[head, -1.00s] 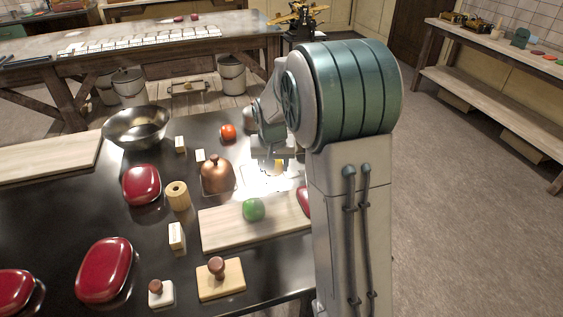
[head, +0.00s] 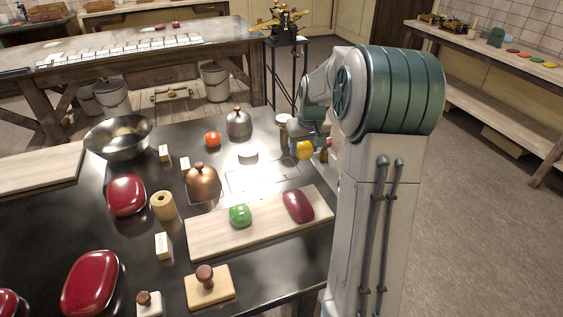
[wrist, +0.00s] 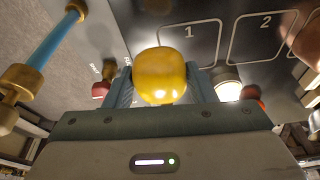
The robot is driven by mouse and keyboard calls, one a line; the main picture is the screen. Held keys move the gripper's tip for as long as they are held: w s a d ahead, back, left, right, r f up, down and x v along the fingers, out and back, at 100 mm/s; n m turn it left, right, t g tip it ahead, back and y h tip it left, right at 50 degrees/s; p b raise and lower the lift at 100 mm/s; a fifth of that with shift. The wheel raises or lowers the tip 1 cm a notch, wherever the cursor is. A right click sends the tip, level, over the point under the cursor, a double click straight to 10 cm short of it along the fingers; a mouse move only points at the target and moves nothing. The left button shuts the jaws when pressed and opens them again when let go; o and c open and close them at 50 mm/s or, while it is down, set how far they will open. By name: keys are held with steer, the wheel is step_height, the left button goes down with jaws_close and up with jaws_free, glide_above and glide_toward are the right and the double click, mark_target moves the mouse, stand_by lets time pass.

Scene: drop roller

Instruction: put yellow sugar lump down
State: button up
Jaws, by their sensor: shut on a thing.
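The yellow sugar lump (head: 304,150) is a rounded, glossy yellow piece held at the far right part of the dark table, right of the bright outlined area. My gripper (head: 306,140) is shut on it. In the wrist view the lump (wrist: 160,76) sits between the two fingers of my gripper (wrist: 160,85), above or near the dark surface. Whether the lump's underside touches anything is hidden. Outlined squares numbered 1 (wrist: 189,43) and 2 (wrist: 265,35) show on the table beyond the lump, to its right.
A board (head: 215,232) holds a green lump (head: 240,215) and a dark red lump (head: 298,206). A copper dome (head: 202,182), a red ball (head: 212,139), a grey dome (head: 239,123) and a metal bowl (head: 118,137) stand around. A jar (head: 284,127) stands close beside my gripper.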

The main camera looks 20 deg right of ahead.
steer(key=p, duration=0.2)
glide_above(281, 168)
steer(key=f, duration=0.4)
steer(key=shift+s+f, duration=0.25)
steer(key=shift+s, duration=0.1)
steer(key=shift+a+f, duration=0.1)
steer(key=shift+f, duration=1.95)
steer(key=shift+f, duration=0.1)
steer(key=shift+f, duration=0.15)
steer(key=o, duration=1)
